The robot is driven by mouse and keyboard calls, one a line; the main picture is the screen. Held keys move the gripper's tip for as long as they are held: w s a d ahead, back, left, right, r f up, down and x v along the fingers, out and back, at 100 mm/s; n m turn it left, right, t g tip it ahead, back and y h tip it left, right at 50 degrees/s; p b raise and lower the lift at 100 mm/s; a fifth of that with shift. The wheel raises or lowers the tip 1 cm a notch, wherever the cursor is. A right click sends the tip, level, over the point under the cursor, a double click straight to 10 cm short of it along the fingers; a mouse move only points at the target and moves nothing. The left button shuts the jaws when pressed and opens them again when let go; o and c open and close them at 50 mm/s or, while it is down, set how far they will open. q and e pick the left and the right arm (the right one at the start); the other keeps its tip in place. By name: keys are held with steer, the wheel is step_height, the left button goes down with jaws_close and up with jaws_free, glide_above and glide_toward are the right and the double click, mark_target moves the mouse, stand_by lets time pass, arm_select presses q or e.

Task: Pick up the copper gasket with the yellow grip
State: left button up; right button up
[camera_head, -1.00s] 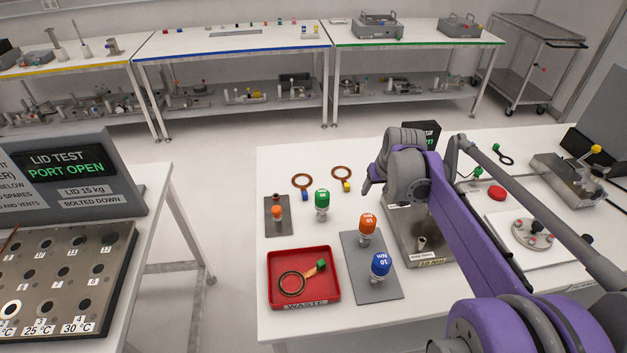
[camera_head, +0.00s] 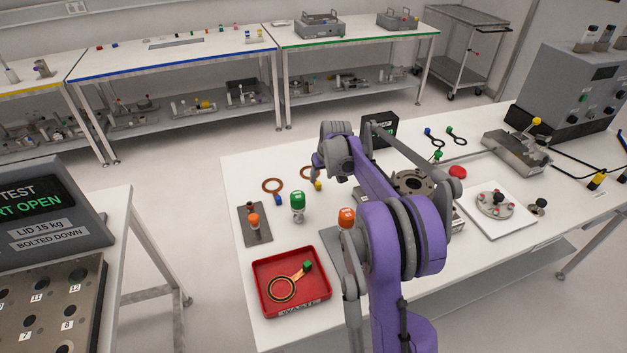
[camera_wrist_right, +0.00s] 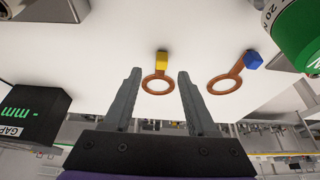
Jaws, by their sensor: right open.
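The copper gasket with the yellow grip (camera_head: 318,185) lies flat on the white table, its ring partly hidden behind my right gripper in the head view. In the right wrist view its yellow grip (camera_wrist_right: 162,60) and ring show whole, in line with the gap between the fingers. My right gripper (camera_head: 316,172) is open and empty, and it also shows in the right wrist view (camera_wrist_right: 159,73). The fingers look to be above the table, apart from the gasket. A second copper gasket with a blue grip (camera_head: 272,186) lies beside it. My left gripper is out of view.
A green-capped tool (camera_head: 298,204) and an orange-capped one (camera_head: 347,217) stand close by. A red waste tray (camera_head: 262,292) holds a gasket with a green grip (camera_head: 307,265). A black gap display (camera_wrist_right: 33,108) stands near the gripper. The table's far edge is close behind the gaskets.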

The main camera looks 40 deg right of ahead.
mark_target(318, 183)
steer(key=x, duration=0.5)
steer(key=shift+w+a, duration=0.1)
steer(key=shift+c, duration=0.7)
jaws_close()
